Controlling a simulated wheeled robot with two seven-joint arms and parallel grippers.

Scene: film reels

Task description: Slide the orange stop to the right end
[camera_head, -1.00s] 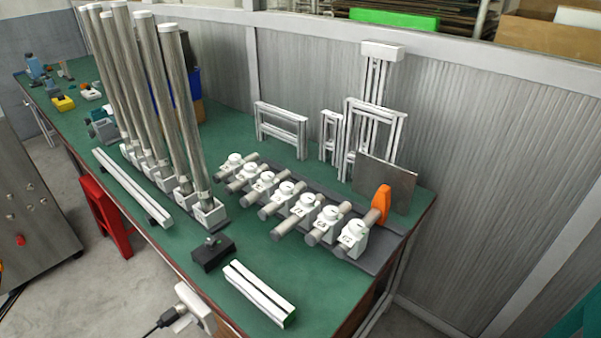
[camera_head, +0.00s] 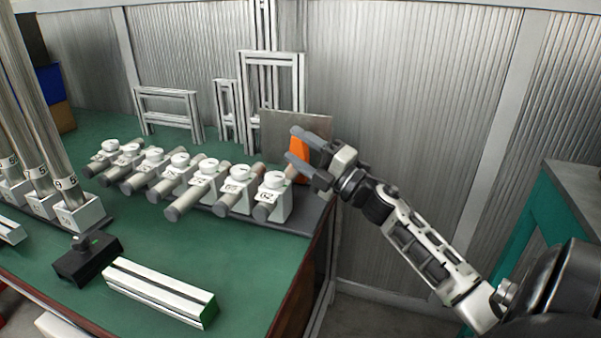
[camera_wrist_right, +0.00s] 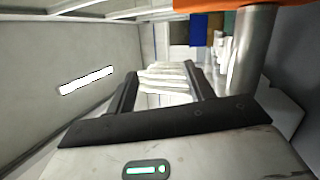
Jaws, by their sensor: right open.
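The orange stop (camera_head: 300,147) stands upright near the right end of the dark rail (camera_head: 300,221), beyond the last white block. My right gripper (camera_head: 293,144) is open and comes in from the right. In the head view its fingers overlap the stop, hiding part of it. In the right wrist view an orange surface, likely the stop (camera_wrist_right: 280,4), shows only at the top right edge, outside the fingers (camera_wrist_right: 161,84). Nothing is held between them. Whether a finger touches the stop, I cannot tell. My left gripper is out of view.
Several white blocks with grey cylinders (camera_head: 208,181) line the rail to the left. A grey plate (camera_head: 275,122) stands behind the stop, with aluminium frames (camera_head: 170,94) further back. A white bar (camera_head: 160,291) and a black block (camera_head: 85,260) lie in front on the green table (camera_head: 232,262).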

